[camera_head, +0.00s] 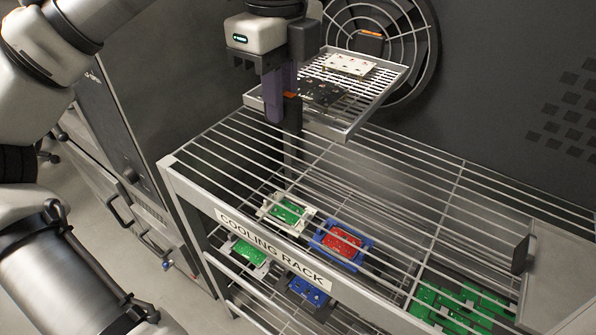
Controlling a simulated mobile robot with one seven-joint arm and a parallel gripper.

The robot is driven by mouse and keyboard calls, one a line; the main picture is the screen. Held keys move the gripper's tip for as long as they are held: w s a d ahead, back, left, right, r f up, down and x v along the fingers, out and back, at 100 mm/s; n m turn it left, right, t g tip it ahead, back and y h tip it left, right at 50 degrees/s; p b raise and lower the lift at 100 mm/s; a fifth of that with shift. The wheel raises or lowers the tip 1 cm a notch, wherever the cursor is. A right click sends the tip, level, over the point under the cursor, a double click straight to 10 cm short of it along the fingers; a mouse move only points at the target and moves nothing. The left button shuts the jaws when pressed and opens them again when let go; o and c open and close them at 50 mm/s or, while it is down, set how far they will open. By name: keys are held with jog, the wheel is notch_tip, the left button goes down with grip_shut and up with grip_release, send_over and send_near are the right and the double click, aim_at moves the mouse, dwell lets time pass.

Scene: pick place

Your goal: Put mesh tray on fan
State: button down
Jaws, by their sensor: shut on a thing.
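The mesh tray (391,83) is a shallow metal tray with a wire grid floor. It carries a white board (348,65) and a dark board (322,93). My gripper (284,108) is shut on the tray's left side. The tray looks roughly level near the back of the rack; I cannot tell whether it touches the rack's wires. The fan (418,38) is a round dark unit with a wire guard on the back wall, behind the tray, which hides its lower left part.
The cooling rack (468,195) has a wire top with a wide free area right of the tray. Green, red and blue boards, such as the red one (341,243), lie on levels below. A dark upright piece (520,254) stands at the right end. A grey cabinet (120,140) is at left.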

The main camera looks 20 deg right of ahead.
aim_at(282, 126)
notch_tip(282, 126, down, 18)
jog(key=shift+f+b, duration=0.1)
jog(key=shift+b, duration=0.3)
jog(key=shift+f, duration=0.1)
jog(key=c, duration=1.4)
grip_release()
jog(key=shift+c, duration=0.2)
notch_tip(282, 126, up, 12)
jog(key=shift+r, duration=0.15)
